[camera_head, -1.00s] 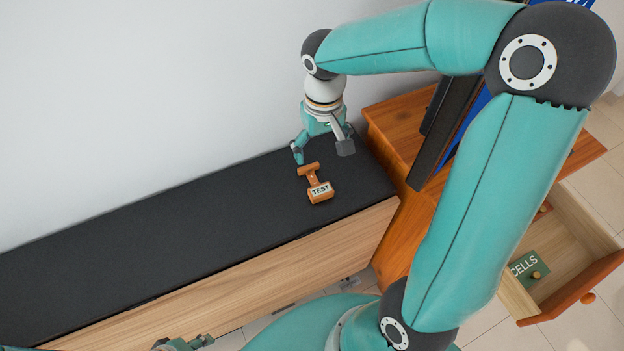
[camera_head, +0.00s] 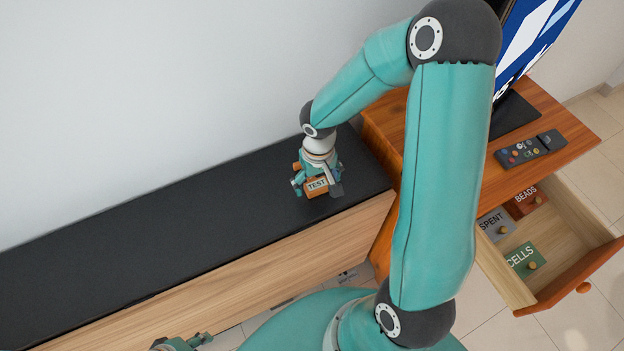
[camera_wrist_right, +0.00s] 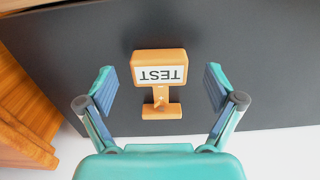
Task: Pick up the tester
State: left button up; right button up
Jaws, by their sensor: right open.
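The tester is a small orange wooden piece with a white TEST label; it lies on the black top of the long low cabinet. In the head view the tester (camera_head: 317,184) shows partly, with my right gripper (camera_head: 317,190) right over it and hiding its back part. In the right wrist view the tester (camera_wrist_right: 158,75) lies between the two spread fingers of my right gripper (camera_wrist_right: 160,88), with a gap on each side. The right gripper is open and empty. My left gripper (camera_head: 182,343) shows only in part at the bottom edge.
The black cabinet top (camera_head: 150,230) is clear to the left. At right stands a wooden cabinet (camera_head: 560,150) with a remote (camera_head: 531,148) and a screen. Its open drawer (camera_head: 550,296) holds blocks labelled CELLS (camera_head: 524,258), SPENT (camera_head: 494,226) and BEADS (camera_head: 526,202).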

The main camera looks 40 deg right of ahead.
jog(key=shift+f, duration=0.75)
jog(key=c, duration=1.4)
jog(key=shift+o, duration=0.2)
jog(key=shift+r, duration=0.1)
